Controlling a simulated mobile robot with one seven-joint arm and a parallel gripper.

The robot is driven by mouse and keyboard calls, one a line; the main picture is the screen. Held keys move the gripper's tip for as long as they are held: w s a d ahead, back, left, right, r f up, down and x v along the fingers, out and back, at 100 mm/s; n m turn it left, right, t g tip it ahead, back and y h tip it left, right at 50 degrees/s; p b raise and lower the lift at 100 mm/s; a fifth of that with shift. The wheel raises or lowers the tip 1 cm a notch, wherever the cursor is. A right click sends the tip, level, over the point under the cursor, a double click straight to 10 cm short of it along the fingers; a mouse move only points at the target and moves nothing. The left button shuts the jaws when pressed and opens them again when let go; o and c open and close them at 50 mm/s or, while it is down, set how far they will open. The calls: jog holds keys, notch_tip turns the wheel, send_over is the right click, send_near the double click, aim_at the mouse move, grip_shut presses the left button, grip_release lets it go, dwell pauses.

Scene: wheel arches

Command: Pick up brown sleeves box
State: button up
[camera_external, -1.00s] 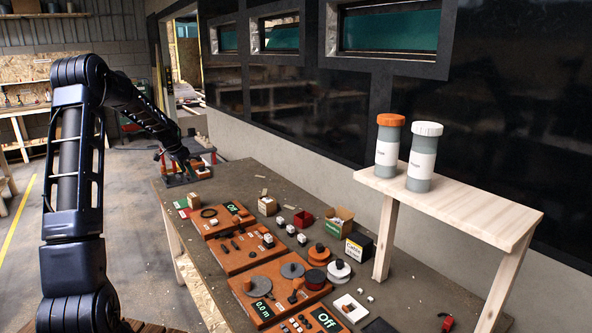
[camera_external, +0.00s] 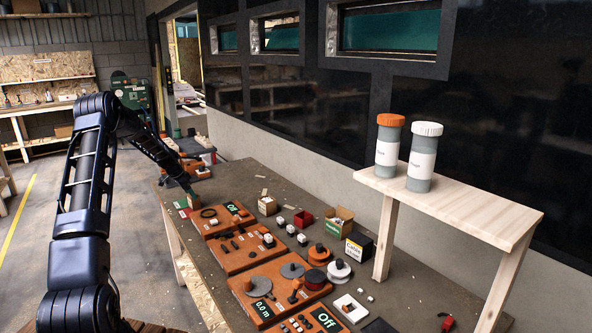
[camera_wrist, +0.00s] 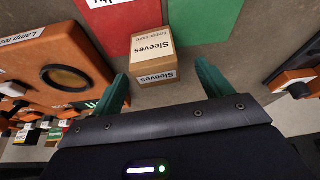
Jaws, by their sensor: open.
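The brown sleeves box (camera_wrist: 153,62) is a small cardboard box with "Sleeves" printed on two faces, seen in the wrist view just beyond my fingertips. My gripper (camera_wrist: 162,82) is open, with one green finger on each side and the box apart from them, ahead of the gap. In the external view my gripper (camera_external: 190,194) is low over the far part of the workbench, and the box (camera_external: 193,203) shows at its tip, partly hidden.
Red (camera_wrist: 110,25) and green (camera_wrist: 203,25) flat pieces lie beside the box. An orange lamp test unit (camera_wrist: 62,75) stands close on the left in the wrist view. Several orange units fill the workbench (camera_external: 235,175) toward the camera. A raised wooden shelf (camera_external: 450,205) stands at right.

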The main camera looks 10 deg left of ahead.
jog(key=shift+d+x, duration=0.15)
jog(key=shift+x, duration=1.25)
jog(key=shift+d+x, duration=0.1)
jog(key=shift+x, duration=1.35)
jog(key=shift+s, duration=0.1)
jog(key=c, duration=1.1)
jog(key=shift+r, duration=0.15)
